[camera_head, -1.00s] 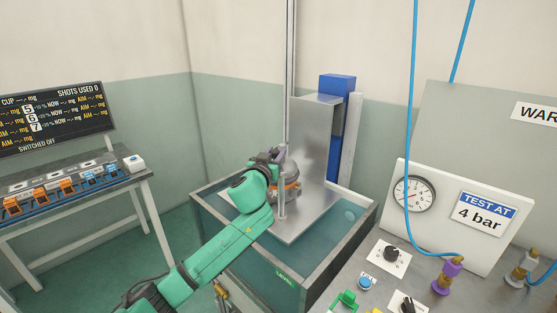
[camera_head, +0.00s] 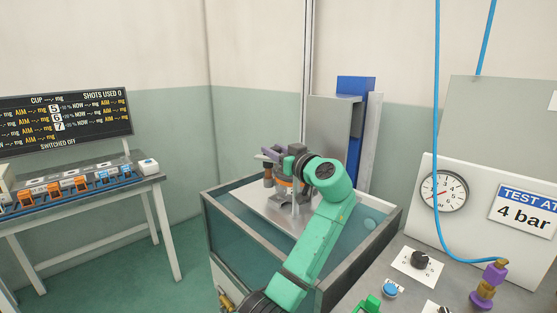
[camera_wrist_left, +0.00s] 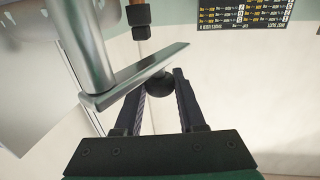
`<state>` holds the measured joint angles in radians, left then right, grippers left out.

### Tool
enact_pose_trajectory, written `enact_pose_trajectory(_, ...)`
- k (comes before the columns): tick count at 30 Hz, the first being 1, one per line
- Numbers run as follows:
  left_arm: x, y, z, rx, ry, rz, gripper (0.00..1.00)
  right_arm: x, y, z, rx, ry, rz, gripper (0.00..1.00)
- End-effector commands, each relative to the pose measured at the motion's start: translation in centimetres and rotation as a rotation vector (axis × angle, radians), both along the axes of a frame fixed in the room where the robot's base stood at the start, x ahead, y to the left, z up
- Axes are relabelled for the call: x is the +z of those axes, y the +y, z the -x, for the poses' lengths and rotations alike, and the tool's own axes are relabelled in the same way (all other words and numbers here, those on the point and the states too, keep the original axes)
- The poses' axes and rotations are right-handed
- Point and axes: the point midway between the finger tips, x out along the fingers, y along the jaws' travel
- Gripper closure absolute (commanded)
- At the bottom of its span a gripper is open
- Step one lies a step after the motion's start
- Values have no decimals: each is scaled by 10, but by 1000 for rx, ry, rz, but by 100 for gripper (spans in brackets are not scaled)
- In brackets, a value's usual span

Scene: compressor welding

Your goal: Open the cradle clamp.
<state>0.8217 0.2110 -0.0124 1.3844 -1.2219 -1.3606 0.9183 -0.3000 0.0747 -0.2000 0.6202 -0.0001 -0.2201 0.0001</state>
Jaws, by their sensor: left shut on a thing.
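The cradle clamp (camera_head: 285,183), with orange and grey parts, stands on a steel plate (camera_head: 258,202) over the tank. In the left wrist view its flat steel bar (camera_wrist_left: 125,80) runs from a round steel post (camera_wrist_left: 85,40) and passes across near my fingertips. A black ball knob (camera_wrist_left: 159,84) sits under the bar between my fingers. My left gripper (camera_head: 270,154) is at the top of the clamp, fingers pointing left, and it also shows in the left wrist view (camera_wrist_left: 158,78), shut on the knob. My arm partly hides the clamp. My right gripper is not in view.
The glass-walled water tank (camera_head: 225,245) surrounds the plate. A blue column (camera_head: 354,87) and steel panel (camera_head: 335,118) stand behind. A control panel with a gauge (camera_head: 444,191) and blue hose (camera_head: 437,100) is at right. A switch bench (camera_head: 80,205) is at left.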

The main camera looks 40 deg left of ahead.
Motion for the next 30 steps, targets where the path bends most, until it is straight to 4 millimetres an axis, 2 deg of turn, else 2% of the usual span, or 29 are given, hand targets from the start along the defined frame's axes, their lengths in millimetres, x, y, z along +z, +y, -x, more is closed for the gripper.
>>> enact_pose_trajectory(1, -3, -2, 1, 38, 2, 0, 100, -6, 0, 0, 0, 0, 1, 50)
enact_pose_trajectory(4, -1, -4, 6, 124, 2, -1, 100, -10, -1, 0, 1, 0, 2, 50)
enact_pose_trajectory(15, 1, -11, 18, 341, 3, -3, 100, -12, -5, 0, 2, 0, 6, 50)
enact_pose_trajectory(30, 1, -13, 21, 398, 0, -2, 100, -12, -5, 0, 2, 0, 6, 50)
